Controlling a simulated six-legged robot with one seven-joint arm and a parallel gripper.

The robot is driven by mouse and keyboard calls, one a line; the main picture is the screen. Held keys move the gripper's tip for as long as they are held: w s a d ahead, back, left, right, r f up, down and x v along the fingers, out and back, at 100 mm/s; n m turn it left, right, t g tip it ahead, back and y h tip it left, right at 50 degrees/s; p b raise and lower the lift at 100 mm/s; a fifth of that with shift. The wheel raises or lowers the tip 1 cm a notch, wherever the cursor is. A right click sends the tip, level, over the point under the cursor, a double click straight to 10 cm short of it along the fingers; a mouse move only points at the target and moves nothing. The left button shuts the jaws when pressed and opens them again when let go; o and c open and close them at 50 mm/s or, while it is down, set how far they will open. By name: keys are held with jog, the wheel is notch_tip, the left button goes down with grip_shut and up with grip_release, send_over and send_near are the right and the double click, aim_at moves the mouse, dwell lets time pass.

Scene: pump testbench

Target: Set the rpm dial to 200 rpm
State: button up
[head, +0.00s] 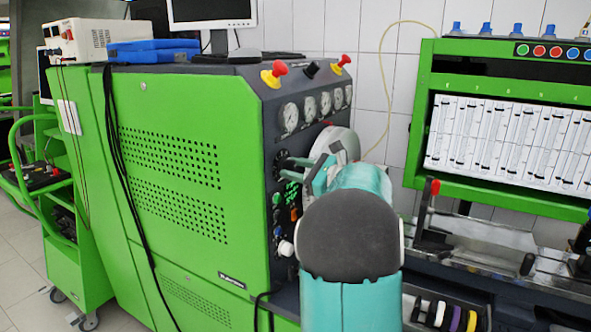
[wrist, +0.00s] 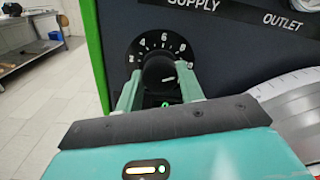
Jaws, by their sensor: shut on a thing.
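The dial (wrist: 160,70) is a black round knob in front of a black scale plate with white numbers, on the dark panel. A white pointer mark on the knob points to the right in the wrist view. My gripper (wrist: 160,84) has its two pale green fingers on the left and right sides of the knob and is shut on it. In the head view my gripper (head: 300,168) reaches the side panel, and the dial (head: 282,158) is partly hidden behind it. A green lit display (head: 290,192) sits below, too small to read.
A large graduated disc (wrist: 293,105) stands close to the right of my gripper. A white knob (head: 285,248) is lower on the panel.

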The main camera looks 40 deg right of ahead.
jog(key=n, duration=1.4)
jog(key=shift+n, duration=0.4)
jog(key=n, duration=0.3)
jog(key=shift+d+n, duration=0.1)
jog(key=shift+n, duration=0.2)
jog(key=n, duration=0.3)
jog(key=shift+n, duration=0.4)
jog(key=n, duration=0.3)
jog(key=shift+n, duration=2.2)
jog(key=o, duration=1)
jog(key=shift+y, duration=0.3)
